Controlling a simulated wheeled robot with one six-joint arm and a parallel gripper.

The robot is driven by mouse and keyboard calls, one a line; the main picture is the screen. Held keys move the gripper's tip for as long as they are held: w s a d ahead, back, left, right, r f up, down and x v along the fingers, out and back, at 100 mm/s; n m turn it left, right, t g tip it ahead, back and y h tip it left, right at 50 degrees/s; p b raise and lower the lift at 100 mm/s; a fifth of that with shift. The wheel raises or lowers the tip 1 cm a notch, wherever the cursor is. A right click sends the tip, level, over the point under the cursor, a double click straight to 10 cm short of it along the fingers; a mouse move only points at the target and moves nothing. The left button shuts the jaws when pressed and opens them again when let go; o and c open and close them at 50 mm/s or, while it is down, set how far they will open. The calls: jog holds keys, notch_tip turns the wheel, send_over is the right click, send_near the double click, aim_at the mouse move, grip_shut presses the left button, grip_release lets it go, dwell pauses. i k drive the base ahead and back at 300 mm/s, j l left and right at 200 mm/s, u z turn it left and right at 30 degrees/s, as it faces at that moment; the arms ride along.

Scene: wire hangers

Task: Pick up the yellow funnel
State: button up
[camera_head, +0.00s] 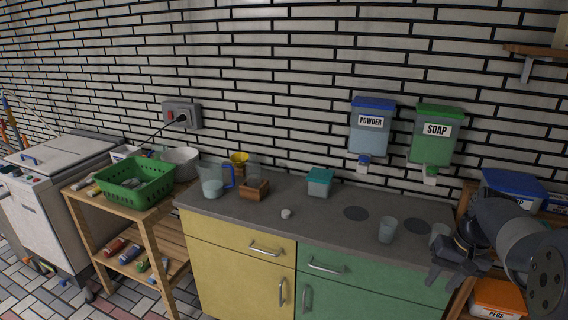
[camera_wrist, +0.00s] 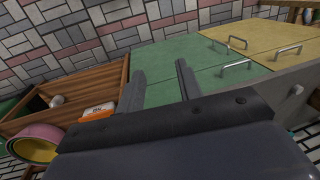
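The yellow funnel (camera_head: 239,159) stands at the back left of the grey counter (camera_head: 330,212), near the wall. A clear jug with a blue handle (camera_head: 213,182) is to its left and front, and a small wooden box (camera_head: 254,189) is in front of it. The lower part of the funnel is partly hidden. My gripper (camera_head: 440,281) is at the far right, in front of the green cabinet and far from the funnel. In the wrist view its two fingers (camera_wrist: 164,90) are apart with nothing between them. The funnel is not recognisable in the wrist view.
A teal-lidded container (camera_head: 319,183), a small white object (camera_head: 286,213) and a clear cup (camera_head: 388,230) stand on the counter. Powder (camera_head: 372,127) and soap (camera_head: 436,134) dispensers hang on the wall. A green basket (camera_head: 136,183) sits on the wooden shelf at left.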

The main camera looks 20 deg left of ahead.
aim_at(239, 159)
jog(key=j+u, duration=0.15)
jog(key=u, duration=1.45)
jog(key=i+j+u, duration=0.1)
jog(key=i+u, duration=0.3)
jog(key=i, duration=0.35)
jog(key=i+l+u, duration=0.15)
jog(key=i+u, duration=0.3)
jog(key=i, duration=0.3)
jog(key=i+z, duration=0.7)
jog(key=i+j+z, duration=0.15)
jog(key=i+z, duration=0.4)
jog(key=z, duration=0.3)
jog(key=i+z, duration=0.15)
jog(key=z, duration=0.35)
jog(key=i+j+z, duration=0.15)
jog(key=z, duration=0.35)
